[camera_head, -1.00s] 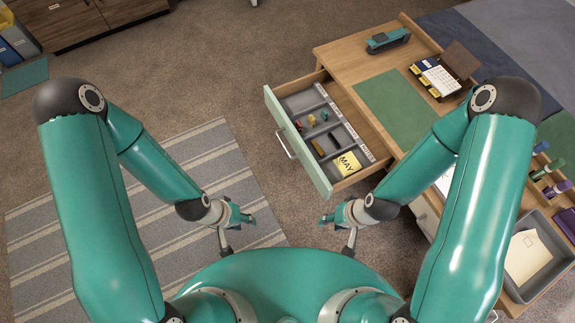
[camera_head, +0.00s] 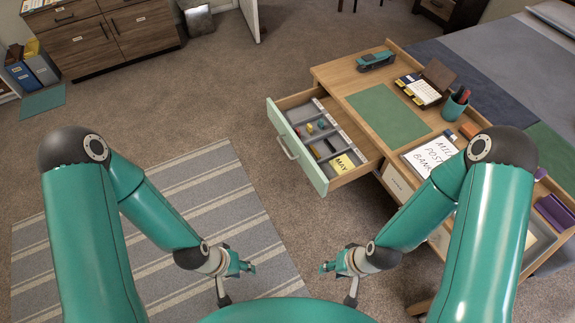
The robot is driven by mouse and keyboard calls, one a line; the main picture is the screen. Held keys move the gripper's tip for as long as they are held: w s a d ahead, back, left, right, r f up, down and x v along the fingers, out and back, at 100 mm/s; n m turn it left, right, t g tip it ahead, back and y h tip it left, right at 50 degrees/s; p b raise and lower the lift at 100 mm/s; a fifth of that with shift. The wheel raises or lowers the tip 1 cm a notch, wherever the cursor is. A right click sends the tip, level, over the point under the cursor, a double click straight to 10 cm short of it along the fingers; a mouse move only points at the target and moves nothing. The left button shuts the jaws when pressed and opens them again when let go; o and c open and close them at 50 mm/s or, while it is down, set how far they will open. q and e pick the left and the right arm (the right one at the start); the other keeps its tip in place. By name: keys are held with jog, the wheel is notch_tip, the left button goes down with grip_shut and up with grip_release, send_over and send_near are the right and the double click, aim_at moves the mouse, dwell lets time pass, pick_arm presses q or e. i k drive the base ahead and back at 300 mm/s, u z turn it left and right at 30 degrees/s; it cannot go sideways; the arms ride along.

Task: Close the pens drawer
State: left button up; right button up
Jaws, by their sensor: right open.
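The open drawer (camera_head: 297,151) has a pale green front with a metal handle (camera_head: 287,147). It sticks out to the left from the wooden desk. Inside is a grey organizer with small coloured items and a yellow card marked MAY (camera_head: 342,164). Whether this is the pens drawer cannot be read. My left gripper (camera_head: 238,278) hangs over the striped rug, its jaws too small to judge. My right gripper (camera_head: 338,279) is open and empty, over the carpet below the drawer in the picture. Both grippers are apart from the drawer.
The desk top (camera_head: 342,80) holds a green blotter (camera_head: 388,113), a stapler-like teal item (camera_head: 375,60), a calendar (camera_head: 423,89), a pen cup (camera_head: 455,105) and a paper pad (camera_head: 430,155). A striped rug (camera_head: 190,190) lies left. Carpet is clear around the drawer front.

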aim_at(297, 110)
jog(key=z, duration=0.15)
jog(key=i, duration=0.9)
jog(key=u, duration=0.05)
jog(key=k, duration=0.5)
jog(key=z, duration=0.5)
jog(key=i, duration=0.55)
jog(key=u, duration=0.4)
